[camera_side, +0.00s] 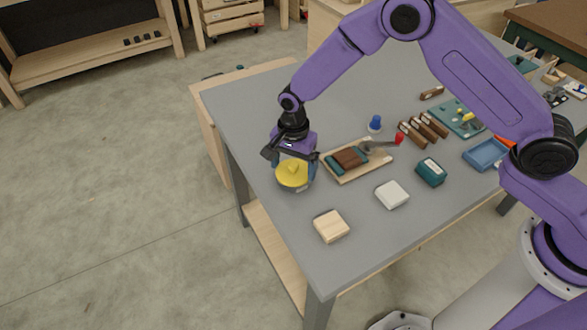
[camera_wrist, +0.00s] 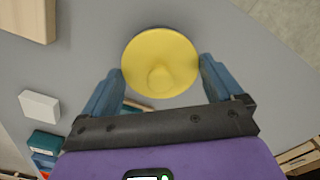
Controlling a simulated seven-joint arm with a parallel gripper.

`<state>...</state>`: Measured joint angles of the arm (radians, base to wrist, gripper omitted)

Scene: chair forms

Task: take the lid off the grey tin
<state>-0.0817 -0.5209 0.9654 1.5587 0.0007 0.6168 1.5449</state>
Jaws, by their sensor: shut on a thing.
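The yellow round lid (camera_side: 292,173) with a small raised knob shows near the table's left edge in the side view. The grey tin (camera_side: 293,189) shows as a narrow dark band under it; most of the tin is hidden by the lid. My gripper (camera_side: 295,170) points down over them, with its blue fingers on opposite sides of the lid. In the wrist view my gripper (camera_wrist: 162,68) has the lid (camera_wrist: 160,60) between its fingertips, shut on its rim. I cannot tell whether there is a gap between lid and tin.
A wooden board (camera_side: 360,171) with a brown block and a red-handled tool lies close to the right of my gripper. A pale wood block (camera_side: 331,226), a white block (camera_side: 392,194) and a teal block (camera_side: 431,172) stand nearby. The table's left edge is close.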

